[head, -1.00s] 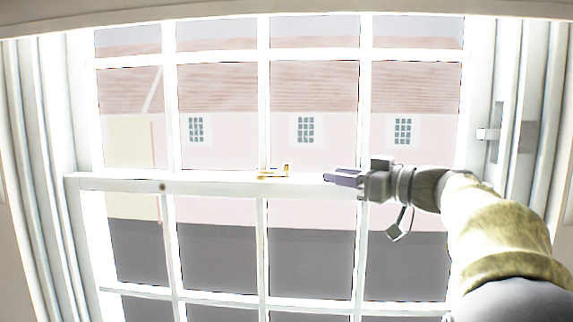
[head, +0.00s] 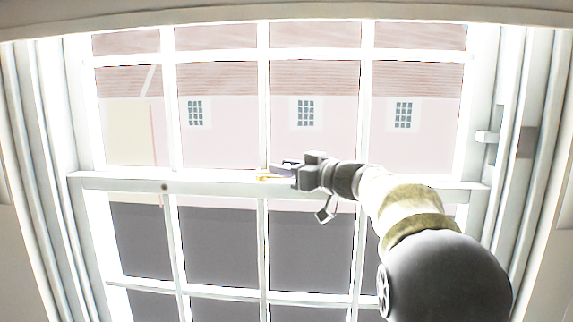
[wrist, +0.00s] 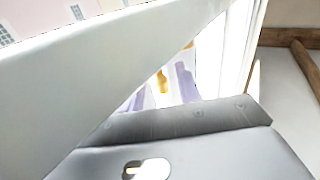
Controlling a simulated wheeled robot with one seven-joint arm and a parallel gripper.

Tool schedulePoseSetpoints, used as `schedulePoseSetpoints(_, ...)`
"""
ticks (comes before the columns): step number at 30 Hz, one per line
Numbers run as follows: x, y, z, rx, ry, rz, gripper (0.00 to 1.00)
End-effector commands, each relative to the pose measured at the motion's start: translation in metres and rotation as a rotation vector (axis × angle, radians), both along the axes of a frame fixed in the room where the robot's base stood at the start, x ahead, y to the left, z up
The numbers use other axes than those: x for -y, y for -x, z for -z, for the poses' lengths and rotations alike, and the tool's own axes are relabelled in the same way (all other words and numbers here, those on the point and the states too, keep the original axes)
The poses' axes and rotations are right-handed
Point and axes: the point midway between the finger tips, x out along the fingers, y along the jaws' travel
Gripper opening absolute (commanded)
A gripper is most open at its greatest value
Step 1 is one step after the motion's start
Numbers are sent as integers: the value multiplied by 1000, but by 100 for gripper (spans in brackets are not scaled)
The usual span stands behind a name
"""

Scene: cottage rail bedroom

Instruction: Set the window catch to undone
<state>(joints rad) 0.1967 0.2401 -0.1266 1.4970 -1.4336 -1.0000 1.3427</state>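The brass window catch (head: 268,177) sits on top of the white meeting rail (head: 225,184) near the middle of the window. My gripper (head: 280,170) reaches in from the right along the rail, with its fingertips at the catch and covering part of it. In the wrist view, a brass piece of the catch (wrist: 163,80) appears between the two lavender fingers (wrist: 163,88). The fingers are apart, with gaps showing beside the brass. I cannot tell whether either finger touches it.
The white sash frame (head: 264,110) with glass panes stands close behind and below my gripper. A white latch-like fitting (head: 488,137) is on the right jamb. A small dark knob (head: 164,187) is on the rail at left.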

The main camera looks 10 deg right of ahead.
Motion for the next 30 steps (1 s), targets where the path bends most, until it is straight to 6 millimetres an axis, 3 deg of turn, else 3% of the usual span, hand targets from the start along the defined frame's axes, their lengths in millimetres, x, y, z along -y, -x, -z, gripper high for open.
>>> schedulePoseSetpoints(5, 0, 0, 0, 0, 0, 0, 34)
schedulePoseSetpoints(11, 0, 0, 0, 0, 0, 0, 0)
schedulePoseSetpoints(30, -2, 7, -1, 3, 0, 117, 0)
